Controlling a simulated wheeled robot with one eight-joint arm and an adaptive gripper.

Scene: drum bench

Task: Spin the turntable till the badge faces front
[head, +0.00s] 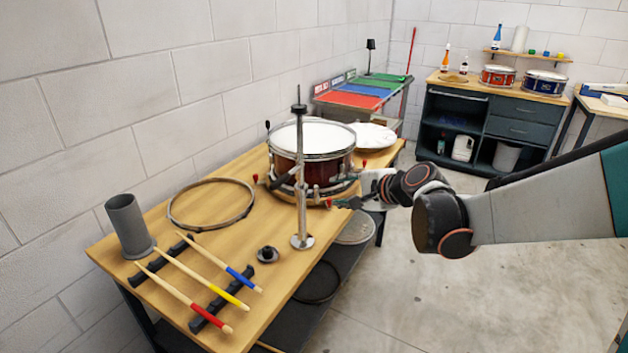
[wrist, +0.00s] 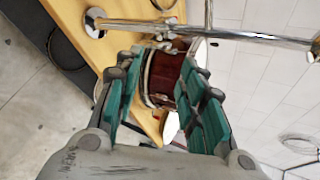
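A dark red drum (head: 312,165) with a white head and chrome rims sits on the wooden turntable (head: 343,194) on the bench. Small red-tipped parts show around its base. I cannot make out the badge on the visible side of the shell. My gripper (head: 342,190) is at the drum's right front, low beside the turntable. In the wrist view, my gripper (wrist: 160,62) has its teal-padded fingers spread apart, with the drum (wrist: 162,76) beyond and between them. Nothing shows gripped; whether a finger touches the drum or turntable cannot be told.
A chrome stand (head: 302,215) rises in front of the drum, close to my gripper. A hoop (head: 211,222), a grey cup (head: 128,228) and several drumsticks (head: 207,282) lie to the left. A white disc (head: 372,137) is behind the drum. The floor at right is clear.

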